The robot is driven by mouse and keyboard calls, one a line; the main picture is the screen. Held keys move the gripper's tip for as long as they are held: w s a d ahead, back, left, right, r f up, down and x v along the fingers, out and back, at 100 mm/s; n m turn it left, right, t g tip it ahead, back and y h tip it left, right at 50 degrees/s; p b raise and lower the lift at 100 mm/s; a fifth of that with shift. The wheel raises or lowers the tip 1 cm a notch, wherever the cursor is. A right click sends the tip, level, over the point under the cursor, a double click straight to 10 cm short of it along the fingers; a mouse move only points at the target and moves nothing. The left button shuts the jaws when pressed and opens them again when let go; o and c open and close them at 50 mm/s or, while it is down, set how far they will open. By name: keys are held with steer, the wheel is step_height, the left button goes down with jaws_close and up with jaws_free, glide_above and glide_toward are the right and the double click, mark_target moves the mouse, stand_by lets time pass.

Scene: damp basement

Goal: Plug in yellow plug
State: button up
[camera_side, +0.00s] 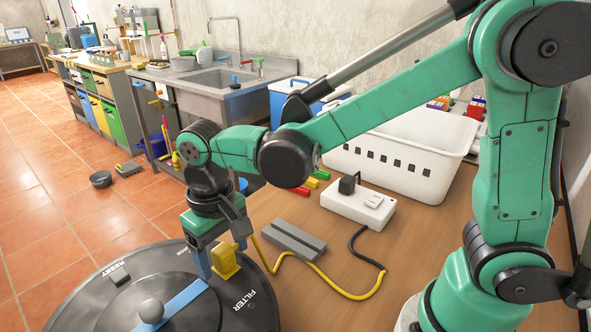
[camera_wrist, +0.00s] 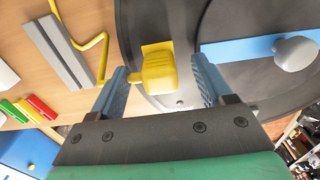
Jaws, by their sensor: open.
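The yellow plug (camera_side: 225,262) is at the edge of a round dark lid marked RESET and FILTER, with a yellow cord (camera_side: 300,258) running from it over the wooden table. My gripper (camera_side: 208,258) is pointed down at the plug. In the wrist view the plug (camera_wrist: 158,72) lies between the two blue fingers of my open gripper (camera_wrist: 163,85), with gaps on both sides. The white power strip (camera_side: 358,204) lies on the table to the right, with a black plug (camera_side: 348,184) in its left part. The far end of the cord is black.
A grey grooved block (camera_side: 287,240) lies between the plug and the strip. A white basket (camera_side: 405,150) stands behind the strip. The lid (camera_side: 120,300) carries a blue bar and grey knob (camera_side: 151,311). Small coloured blocks (camera_side: 318,178) lie near the basket. Bare table lies front right.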

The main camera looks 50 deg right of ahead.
steer(key=shift+r, duration=2.75)
steer(key=s+d+t, duration=0.4)
steer(key=d+t, duration=0.3)
steer(key=d, duration=0.4)
steer(key=shift+s+d+f, duration=0.15)
steer(key=shift+d+f, duration=0.1)
steer(key=shift+d, duration=0.15)
